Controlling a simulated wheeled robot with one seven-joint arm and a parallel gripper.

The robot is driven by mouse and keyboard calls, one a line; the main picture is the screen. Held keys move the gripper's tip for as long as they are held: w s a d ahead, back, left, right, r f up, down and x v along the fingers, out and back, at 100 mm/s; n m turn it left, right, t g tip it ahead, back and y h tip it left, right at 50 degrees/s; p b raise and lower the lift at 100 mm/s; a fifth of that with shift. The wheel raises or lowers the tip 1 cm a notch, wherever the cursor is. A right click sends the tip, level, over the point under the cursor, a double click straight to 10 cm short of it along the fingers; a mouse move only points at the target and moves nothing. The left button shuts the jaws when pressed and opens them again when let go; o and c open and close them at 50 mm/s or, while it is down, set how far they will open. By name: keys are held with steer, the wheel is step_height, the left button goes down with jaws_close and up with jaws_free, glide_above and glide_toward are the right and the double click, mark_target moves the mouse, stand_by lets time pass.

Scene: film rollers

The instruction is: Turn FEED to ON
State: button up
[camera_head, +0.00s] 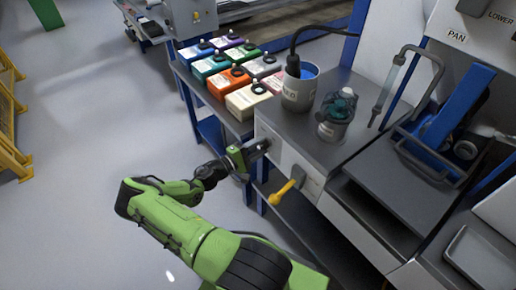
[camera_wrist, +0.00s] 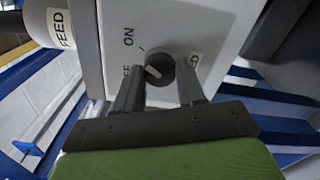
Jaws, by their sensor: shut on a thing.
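The FEED knob (camera_wrist: 160,66) is a dark round dial with a pale pointer mark on the white front panel (camera_wrist: 215,22). In the wrist view, the ON label (camera_wrist: 128,37) is printed above and left of it. A second label lower left is mostly hidden by a finger, and a FEED label beside the knob is partly covered. My gripper (camera_wrist: 158,80) has one finger on each side of the knob and is shut on it. The pointer slants toward the left, not clearly at ON. In the head view my gripper (camera_head: 262,147) is at the cabinet front and hides the knob.
A yellow lever (camera_head: 287,190) sticks out of the cabinet to the right of my gripper. Several coloured containers (camera_head: 225,80) sit behind on a bench. Open floor (camera_head: 85,130) lies left.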

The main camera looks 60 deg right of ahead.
stand_by(0.3)
steer(key=o, duration=1.1)
steer(key=shift+c, duration=0.2)
steer(key=shift+a, duration=0.1)
steer(key=p+v, duration=0.2)
steer(key=v, duration=1.3)
steer(key=shift+a, duration=0.3)
steer(key=shift+w, duration=0.15)
